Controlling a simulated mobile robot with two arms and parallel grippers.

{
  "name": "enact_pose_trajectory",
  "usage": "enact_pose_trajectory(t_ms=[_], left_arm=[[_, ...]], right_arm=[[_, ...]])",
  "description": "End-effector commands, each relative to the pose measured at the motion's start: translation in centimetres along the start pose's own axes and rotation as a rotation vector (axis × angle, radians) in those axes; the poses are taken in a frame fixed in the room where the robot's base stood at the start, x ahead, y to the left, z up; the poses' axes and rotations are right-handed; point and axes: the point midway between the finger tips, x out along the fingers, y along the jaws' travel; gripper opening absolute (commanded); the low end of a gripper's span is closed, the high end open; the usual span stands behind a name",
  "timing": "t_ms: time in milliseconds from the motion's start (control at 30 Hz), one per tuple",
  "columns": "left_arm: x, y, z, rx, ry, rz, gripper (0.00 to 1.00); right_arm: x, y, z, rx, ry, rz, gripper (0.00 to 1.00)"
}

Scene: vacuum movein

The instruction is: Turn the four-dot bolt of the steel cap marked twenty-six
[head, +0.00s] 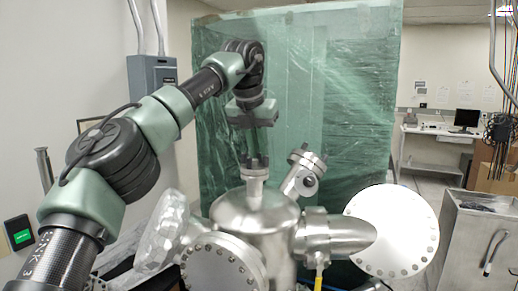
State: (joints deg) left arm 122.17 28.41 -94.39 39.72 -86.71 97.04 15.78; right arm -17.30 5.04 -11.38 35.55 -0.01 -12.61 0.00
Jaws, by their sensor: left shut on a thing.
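A metal chamber (230,215) stands in the lower middle of the head view, with several capped ports. A small steel cap (254,174) tops the narrow upright port. My left gripper (256,163) points straight down over this cap, with its fingertips at the cap's top. It is shut on what looks like a bolt there, mostly hidden by the fingers. No number or dots can be read on the cap or bolt. A second small cap (306,158) sits on a tilted port just to the right. My right gripper is not in view.
A large round flange (393,231) faces me at the right, and another bolted flange (222,264) is at the front. Green plastic sheeting (345,100) hangs behind the chamber. A metal cabinet (480,240) stands at the far right.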

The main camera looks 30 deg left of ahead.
Motion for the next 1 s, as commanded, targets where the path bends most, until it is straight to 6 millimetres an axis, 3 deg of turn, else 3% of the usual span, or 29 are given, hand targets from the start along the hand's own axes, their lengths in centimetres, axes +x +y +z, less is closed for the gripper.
enact_pose_trajectory(t_ms=[467,1000], left_arm=[[0.1,-0.2,-0.1,-0.097,0.005,0.041,0.0],[0.2,-0.4,0.0,-0.475,0.007,0.199,0.0]], right_arm=[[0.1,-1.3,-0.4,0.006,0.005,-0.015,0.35],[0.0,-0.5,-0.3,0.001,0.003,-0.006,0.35]])
